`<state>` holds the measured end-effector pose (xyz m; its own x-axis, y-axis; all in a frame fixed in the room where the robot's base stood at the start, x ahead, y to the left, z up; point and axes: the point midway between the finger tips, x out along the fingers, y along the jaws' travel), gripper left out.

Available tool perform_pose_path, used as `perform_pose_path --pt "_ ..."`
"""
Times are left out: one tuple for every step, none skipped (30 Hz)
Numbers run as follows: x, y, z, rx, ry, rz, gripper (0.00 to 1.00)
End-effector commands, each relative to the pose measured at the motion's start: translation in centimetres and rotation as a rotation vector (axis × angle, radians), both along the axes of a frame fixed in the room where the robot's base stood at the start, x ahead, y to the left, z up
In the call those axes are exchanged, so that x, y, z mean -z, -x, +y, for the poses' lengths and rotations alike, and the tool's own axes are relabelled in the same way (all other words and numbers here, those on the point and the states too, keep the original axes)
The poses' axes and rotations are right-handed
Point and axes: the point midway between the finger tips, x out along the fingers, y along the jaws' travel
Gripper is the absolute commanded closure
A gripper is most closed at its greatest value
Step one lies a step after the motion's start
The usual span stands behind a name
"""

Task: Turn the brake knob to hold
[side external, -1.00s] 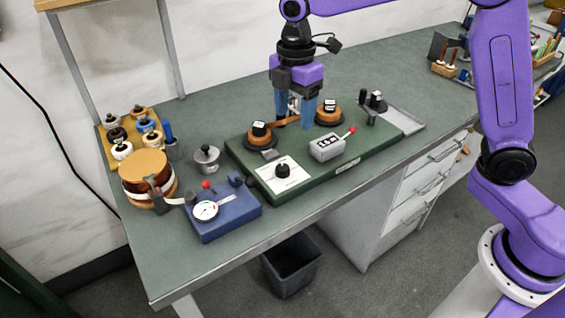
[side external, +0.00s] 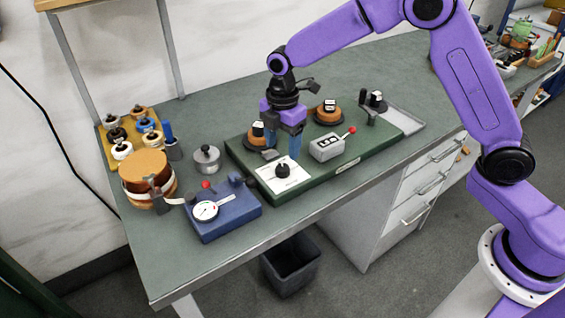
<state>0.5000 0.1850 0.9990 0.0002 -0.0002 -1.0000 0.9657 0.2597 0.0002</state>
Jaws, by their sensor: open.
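The brake knob (side external: 282,171) is a small black knob on a white plate (side external: 271,183) at the front left of the green base (side external: 312,189). The plate's markings are too small to read, so I cannot tell the knob's setting. My gripper (side external: 282,153), with blue fingers, points down just above and behind the knob. It is open, with one finger to the left and one to the right. I cannot tell whether either finger touches the knob or the plate.
A copper-coloured spool (side external: 257,133) stands close behind my gripper, and another spool (side external: 327,113) is further right. A grey box with a red-tipped lever (side external: 328,146) is right of the plate. A blue gauge block (side external: 226,216) is at the front left.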

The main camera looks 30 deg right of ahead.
Motion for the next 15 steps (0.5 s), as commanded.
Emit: perform_pose_path --pt "1.1 0.1 0.0 -0.001 0.003 0.005 0.36" --pt "1.6 0.1 0.0 -0.001 0.002 0.004 0.36" --pt "2.3 0.1 -0.1 0.000 0.002 0.005 0.36" --pt "2.8 0.1 -0.1 0.000 0.002 0.003 0.36" --pt "3.3 0.1 -0.1 0.000 0.002 0.004 0.36" --pt "3.9 0.1 0.0 0.000 0.002 0.003 0.36" --pt "4.3 0.1 0.0 0.000 0.002 0.003 0.36" --pt "4.7 0.1 0.0 -0.001 0.002 0.003 0.36" --pt "5.2 0.1 0.0 0.000 0.001 0.002 0.36" --pt "5.5 0.1 0.0 0.000 0.001 0.002 0.36" --pt "5.7 0.1 0.0 0.000 0.001 0.002 0.36" --pt "6.1 0.0 0.0 0.000 0.000 0.001 0.36" --pt "6.2 0.0 0.0 0.000 0.000 0.001 0.36" --pt "6.4 0.0 0.0 0.000 0.000 0.000 0.36" --pt "6.5 0.0 0.0 0.001 0.000 0.000 0.36"
